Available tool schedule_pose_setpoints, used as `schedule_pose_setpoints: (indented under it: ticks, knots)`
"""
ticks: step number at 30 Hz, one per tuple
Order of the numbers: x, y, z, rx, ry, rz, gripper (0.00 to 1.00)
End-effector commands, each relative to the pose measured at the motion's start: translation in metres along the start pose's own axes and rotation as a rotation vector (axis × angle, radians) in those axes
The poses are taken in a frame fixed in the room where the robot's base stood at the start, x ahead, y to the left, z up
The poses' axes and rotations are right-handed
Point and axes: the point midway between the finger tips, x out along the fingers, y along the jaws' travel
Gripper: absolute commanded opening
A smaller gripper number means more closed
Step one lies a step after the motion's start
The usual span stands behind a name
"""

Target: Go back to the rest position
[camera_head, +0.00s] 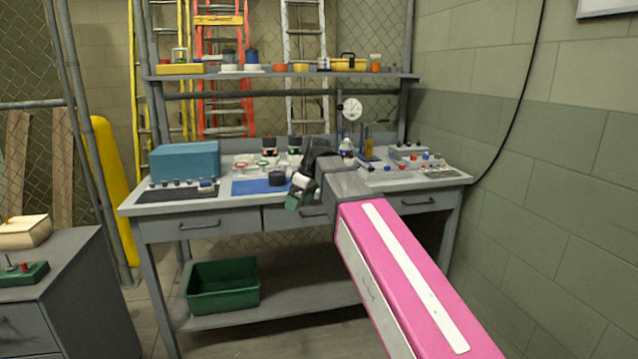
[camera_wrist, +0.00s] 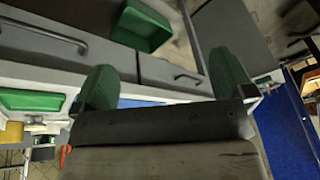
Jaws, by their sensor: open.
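My gripper (camera_head: 297,194) is at the end of my pink arm, in front of the workbench (camera_head: 232,222) near its front edge. In the wrist view my gripper (camera_wrist: 168,88) shows two green fingertips set wide apart with nothing between them. The bench's drawer fronts and edge lie beyond the fingers. The gripper hides part of the bench top behind it.
A blue box (camera_head: 185,160), a blue mat (camera_head: 259,186), a dial gauge (camera_head: 352,109) and small parts stand on the bench. A green bin (camera_head: 222,285) is on the lower shelf. A grey cabinet (camera_head: 70,290) stands at left. A block wall (camera_head: 560,160) is at right.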

Motion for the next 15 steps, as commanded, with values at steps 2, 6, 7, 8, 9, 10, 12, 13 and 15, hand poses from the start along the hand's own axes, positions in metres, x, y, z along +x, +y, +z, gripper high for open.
schedule_pose_setpoints:
  ticks: [2, 6, 7, 8, 9, 10, 12, 13, 15]
  knots:
    - [0.025, 0.009, 0.029, 0.088, -0.020, 0.010, 1.00]
    - [0.064, 0.024, 0.073, 0.239, -0.052, 0.036, 1.00]
    - [0.071, 0.027, 0.083, 0.271, -0.058, 0.042, 1.00]
    - [0.079, 0.029, 0.093, 0.302, -0.064, 0.048, 1.00]
    - [0.089, 0.032, 0.106, 0.344, -0.073, 0.055, 1.00]
    - [0.097, 0.034, 0.116, 0.375, -0.079, 0.062, 1.00]
    - [0.113, 0.038, 0.140, 0.447, -0.094, 0.076, 1.00]
    - [0.120, 0.039, 0.150, 0.477, -0.099, 0.082, 1.00]
    - [0.136, 0.041, 0.173, 0.549, -0.114, 0.098, 1.00]
